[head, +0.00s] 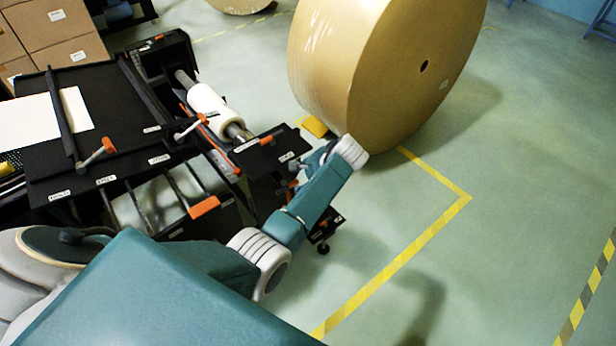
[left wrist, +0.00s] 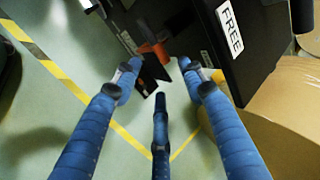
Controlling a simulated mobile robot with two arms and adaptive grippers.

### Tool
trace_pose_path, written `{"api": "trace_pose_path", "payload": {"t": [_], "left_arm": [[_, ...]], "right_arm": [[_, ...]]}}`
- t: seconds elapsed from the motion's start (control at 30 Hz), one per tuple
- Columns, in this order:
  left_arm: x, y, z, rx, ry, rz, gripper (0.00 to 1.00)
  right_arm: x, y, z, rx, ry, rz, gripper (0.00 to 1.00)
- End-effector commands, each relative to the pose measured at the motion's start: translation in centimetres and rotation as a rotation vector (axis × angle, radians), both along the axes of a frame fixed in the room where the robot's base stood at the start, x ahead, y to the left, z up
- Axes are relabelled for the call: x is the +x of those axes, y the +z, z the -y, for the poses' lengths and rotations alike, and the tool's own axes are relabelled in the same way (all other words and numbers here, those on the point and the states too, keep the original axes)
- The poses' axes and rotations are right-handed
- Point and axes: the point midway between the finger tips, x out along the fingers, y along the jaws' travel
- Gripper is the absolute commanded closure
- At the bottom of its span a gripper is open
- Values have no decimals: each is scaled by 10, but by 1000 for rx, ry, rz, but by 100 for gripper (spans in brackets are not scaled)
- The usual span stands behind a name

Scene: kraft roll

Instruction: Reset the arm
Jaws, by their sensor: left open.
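My left arm (head: 315,200) reaches out from the lower left in the head view, with its wrist in front of the lower edge of the big brown kraft roll (head: 400,70). My left gripper (head: 312,160) is partly hidden there, close to the machine's right end. In the left wrist view its blue fingers (left wrist: 157,80) are spread apart with nothing between them. Behind them are an orange-handled lever (left wrist: 153,50) and a black panel labelled FREE (left wrist: 230,28). The roll also fills the right side (left wrist: 285,110). My right gripper is not in view.
The black machine (head: 110,100) has orange handles and a white roller (head: 213,108), left of the arm. Cardboard boxes (head: 60,30) stand at the upper left. A yellow wedge (head: 313,126) sits by the roll. Green floor with yellow tape (head: 400,260) is open at the right.

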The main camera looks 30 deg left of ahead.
Motion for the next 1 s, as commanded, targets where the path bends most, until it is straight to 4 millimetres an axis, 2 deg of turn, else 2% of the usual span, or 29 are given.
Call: {"api": "trace_pose_path", "payload": {"t": [0.2,0.77,0.87,0.97,1.0], "left_arm": [[-3,16,11,0,-2,1,59],[-4,16,11,0,-2,0,59],[-10,-2,13,-10,-13,-8,59],[-26,-47,18,-39,-38,-23,59],[-36,-71,21,-56,-51,-32,59]], "right_arm": [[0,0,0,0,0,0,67],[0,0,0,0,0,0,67],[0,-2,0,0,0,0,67],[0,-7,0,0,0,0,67],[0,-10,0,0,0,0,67]]}}
